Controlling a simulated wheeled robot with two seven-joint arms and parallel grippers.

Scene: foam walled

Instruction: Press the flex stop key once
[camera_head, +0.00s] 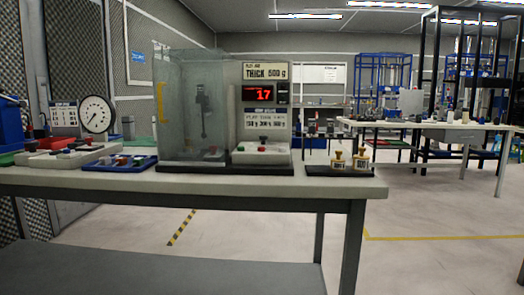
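A test machine (268,132) stands on the near table, with a clear-walled chamber (185,100) on its left side. A red button (262,149) sits on the machine's pale base below the panel. A second label under the display is too small to read. I cannot tell which control is the flex stop key. Neither of my grippers is in view.
Another table (430,127) and racks stand behind, across open floor.

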